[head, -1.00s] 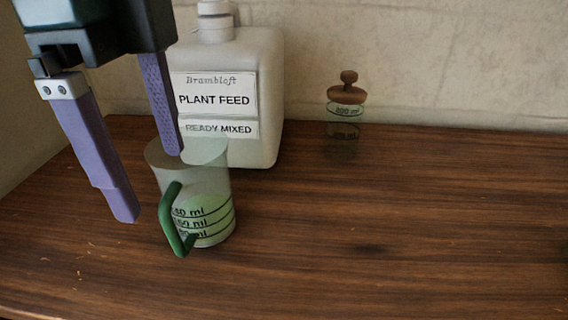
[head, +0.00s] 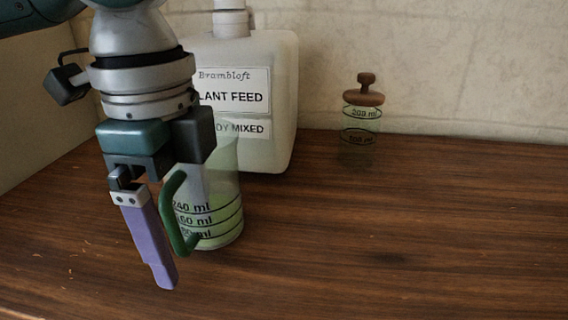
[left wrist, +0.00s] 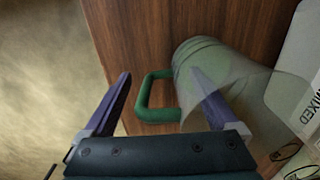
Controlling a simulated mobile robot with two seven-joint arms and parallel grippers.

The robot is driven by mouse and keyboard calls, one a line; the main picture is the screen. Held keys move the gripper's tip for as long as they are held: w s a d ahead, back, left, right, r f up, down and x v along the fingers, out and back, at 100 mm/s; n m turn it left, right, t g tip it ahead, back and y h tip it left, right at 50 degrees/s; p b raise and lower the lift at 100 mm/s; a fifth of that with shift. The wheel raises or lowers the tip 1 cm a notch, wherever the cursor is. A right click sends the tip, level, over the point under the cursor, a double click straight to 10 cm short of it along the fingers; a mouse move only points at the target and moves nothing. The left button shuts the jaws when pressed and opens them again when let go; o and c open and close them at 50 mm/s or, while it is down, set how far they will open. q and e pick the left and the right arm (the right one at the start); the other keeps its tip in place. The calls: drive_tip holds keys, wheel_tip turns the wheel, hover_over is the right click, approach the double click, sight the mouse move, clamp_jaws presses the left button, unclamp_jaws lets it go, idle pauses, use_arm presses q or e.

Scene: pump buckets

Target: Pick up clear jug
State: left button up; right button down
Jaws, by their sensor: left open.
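The clear jug (head: 226,214) stands upright on the wooden table, with black measuring lines, pale green liquid low inside and a green handle (head: 172,215) on its left. My left gripper (head: 182,236) points down at the handle side, open. One purple finger is outside the handle; the other is mostly hidden in the head view. In the left wrist view (left wrist: 161,73), the handle (left wrist: 146,100) lies between the fingers. There the right finger overlaps the jug (left wrist: 240,88); I cannot tell for sure whether it is inside. My right gripper is not in view.
A large white plant feed container (head: 270,90) stands just behind the jug, close to it. A small clear jar (head: 361,125) with a wooden lid stands farther back, right. The table (head: 420,230) is clear to the right. Walls close off the back and left.

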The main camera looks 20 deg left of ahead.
use_arm(q)
drive_tip(key=shift+r, duration=0.1)
clamp_jaws()
idle(0.6)
